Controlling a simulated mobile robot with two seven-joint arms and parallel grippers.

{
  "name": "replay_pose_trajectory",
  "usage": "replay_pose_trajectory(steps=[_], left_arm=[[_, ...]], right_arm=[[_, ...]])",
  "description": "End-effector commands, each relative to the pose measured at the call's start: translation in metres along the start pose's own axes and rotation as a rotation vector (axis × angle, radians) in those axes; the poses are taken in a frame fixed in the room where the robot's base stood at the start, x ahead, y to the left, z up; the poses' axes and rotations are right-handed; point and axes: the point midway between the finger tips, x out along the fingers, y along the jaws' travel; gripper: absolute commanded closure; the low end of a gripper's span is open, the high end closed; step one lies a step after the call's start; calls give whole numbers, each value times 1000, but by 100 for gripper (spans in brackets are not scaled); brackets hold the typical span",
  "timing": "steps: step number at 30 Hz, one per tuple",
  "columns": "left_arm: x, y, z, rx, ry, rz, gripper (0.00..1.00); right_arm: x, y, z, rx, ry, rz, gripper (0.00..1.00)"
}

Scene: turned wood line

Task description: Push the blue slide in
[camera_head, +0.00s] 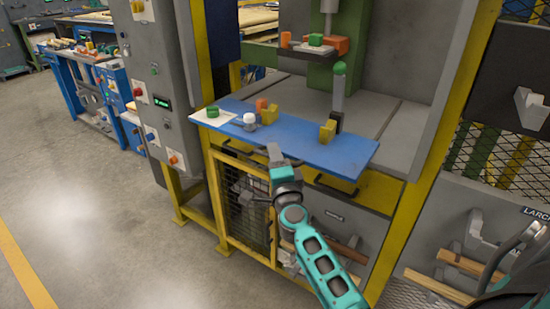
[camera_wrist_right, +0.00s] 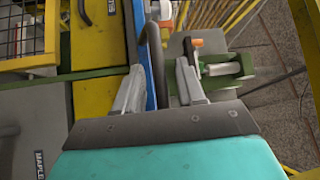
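The blue slide (camera_head: 318,150) is a long flat board sticking out of the front of the yellow-framed machine. A gap shows right of the bar. A strip of the blue slide (camera_wrist_right: 133,35) shows beside the left finger. My left gripper is not in view.
On the slide are yellow blocks (camera_head: 327,131), an orange block (camera_head: 261,106), a white knob (camera_head: 249,119) and a green ring (camera_head: 212,111). A green-topped post (camera_head: 338,85) stands near its back edge. A mesh cage (camera_head: 242,195) is below. Open floor (camera_head: 95,215) lies left.

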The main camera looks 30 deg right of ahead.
Motion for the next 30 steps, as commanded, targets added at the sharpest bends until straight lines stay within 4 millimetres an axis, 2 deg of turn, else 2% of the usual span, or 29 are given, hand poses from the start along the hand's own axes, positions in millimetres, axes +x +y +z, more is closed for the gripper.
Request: replay_pose_trajectory(steps=[9,21,30], left_arm=[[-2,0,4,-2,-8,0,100],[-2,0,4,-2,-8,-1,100],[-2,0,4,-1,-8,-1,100]], right_arm=[[3,0,0,-1,0,0,61],[3,0,0,0,-1,0,98],[3,0,0,0,-1,0,100]])
